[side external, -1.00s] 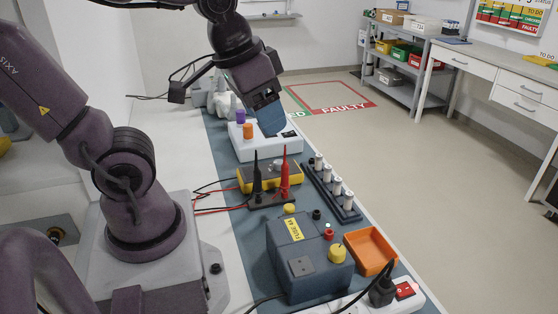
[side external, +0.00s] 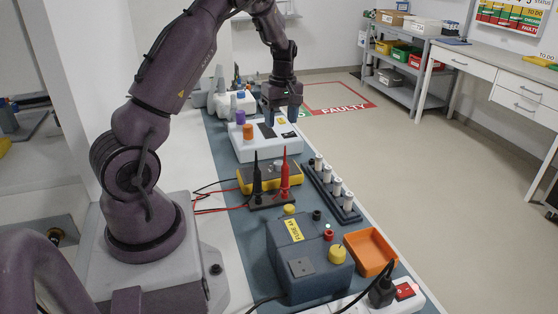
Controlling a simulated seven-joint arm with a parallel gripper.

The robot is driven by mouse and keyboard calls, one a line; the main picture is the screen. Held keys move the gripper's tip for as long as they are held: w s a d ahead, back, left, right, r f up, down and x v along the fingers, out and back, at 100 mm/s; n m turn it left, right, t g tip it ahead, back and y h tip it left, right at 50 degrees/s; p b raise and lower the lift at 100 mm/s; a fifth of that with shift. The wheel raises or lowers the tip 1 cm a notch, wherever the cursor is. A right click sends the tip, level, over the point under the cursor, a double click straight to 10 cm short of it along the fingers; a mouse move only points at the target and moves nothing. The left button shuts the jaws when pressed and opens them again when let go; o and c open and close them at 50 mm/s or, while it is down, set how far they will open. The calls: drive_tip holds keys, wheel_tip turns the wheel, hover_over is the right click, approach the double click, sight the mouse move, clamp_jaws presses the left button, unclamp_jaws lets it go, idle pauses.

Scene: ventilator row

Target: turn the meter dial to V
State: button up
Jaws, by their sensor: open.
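The yellow meter (side external: 246,184) lies on the blue-grey mat behind the black and red probes. Its dark face and dial are partly hidden by the probes, and the dial's setting cannot be read. My gripper (side external: 282,119) points down with its two fingers apart and nothing between them. It appears over the white box with orange and purple knobs, farther back than the meter and not touching it.
The black probe (side external: 257,182) and red probe (side external: 285,178) stand upright in front of the meter, with cables running left. A rack of white cylinders (side external: 337,188), a blue-grey box (side external: 303,262) and an orange tray (side external: 369,252) stand nearer. The white box (side external: 255,150) is behind.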

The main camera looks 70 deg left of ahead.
sight(279, 162)
drive_tip(key=f, duration=1.3)
drive_tip(key=shift+s+d, duration=0.2)
drive_tip(key=shift+s, duration=0.15)
drive_tip(key=shift+c, duration=0.2)
drive_tip(key=c, duration=0.9)
